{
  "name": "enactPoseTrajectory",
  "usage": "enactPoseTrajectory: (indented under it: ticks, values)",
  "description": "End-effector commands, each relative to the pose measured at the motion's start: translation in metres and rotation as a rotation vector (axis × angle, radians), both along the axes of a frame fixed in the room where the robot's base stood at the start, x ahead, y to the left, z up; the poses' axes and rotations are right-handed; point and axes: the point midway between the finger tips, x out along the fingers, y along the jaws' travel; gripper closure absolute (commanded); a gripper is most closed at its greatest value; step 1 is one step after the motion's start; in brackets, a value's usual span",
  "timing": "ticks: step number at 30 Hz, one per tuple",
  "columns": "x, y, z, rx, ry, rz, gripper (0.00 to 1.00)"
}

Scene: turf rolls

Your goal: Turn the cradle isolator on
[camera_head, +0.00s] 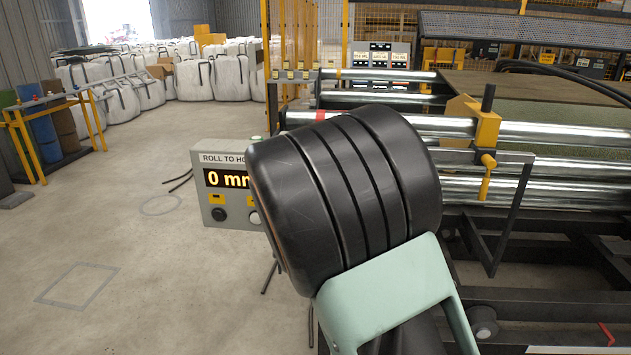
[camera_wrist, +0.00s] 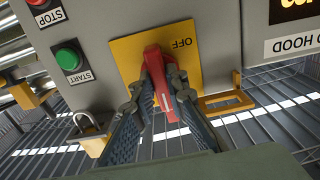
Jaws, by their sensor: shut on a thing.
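The isolator's red handle (camera_wrist: 157,62) stands out from a yellow plate (camera_wrist: 128,58) on a grey panel in the wrist view. The word OFF shows on the plate, beside the handle. No ON mark can be read. My gripper (camera_wrist: 160,93) is shut on the red handle, with one finger on each side of it. In the head view my arm hides the handle and gripper. A grey control box (camera_head: 202,161) there, marked ROLL TO HO and reading 0 mm, is partly covered by my arm.
A green START button (camera_wrist: 69,57) and a red STOP button (camera_wrist: 38,3) sit left of the plate. A padlock (camera_wrist: 88,126) and a yellow bracket (camera_wrist: 226,101) flank the handle. Steel rollers (camera_head: 560,133) lie at right in the head view; open floor (camera_head: 150,240) at left.

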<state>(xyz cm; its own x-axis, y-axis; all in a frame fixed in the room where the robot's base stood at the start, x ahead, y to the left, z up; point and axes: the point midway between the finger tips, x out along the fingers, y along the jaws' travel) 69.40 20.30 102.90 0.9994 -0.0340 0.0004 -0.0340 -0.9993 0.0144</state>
Motion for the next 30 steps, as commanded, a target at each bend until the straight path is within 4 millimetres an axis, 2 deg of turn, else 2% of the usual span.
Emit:
enactPoseTrajectory:
  ticks: [17, 18, 21, 30]
  values:
    - [-0.0001, 0.0004, 0.0002, 0.032, 0.0, 0.0, 1.0]
    - [-0.0001, 0.0004, 0.0002, 0.032, 0.0, 0.0, 0.83]
    - [-0.0001, 0.0004, 0.0001, 0.031, 0.0, 0.0, 0.72]
    - [-0.0008, 0.0003, 0.0, 0.03, 0.0, 0.0, 0.7]
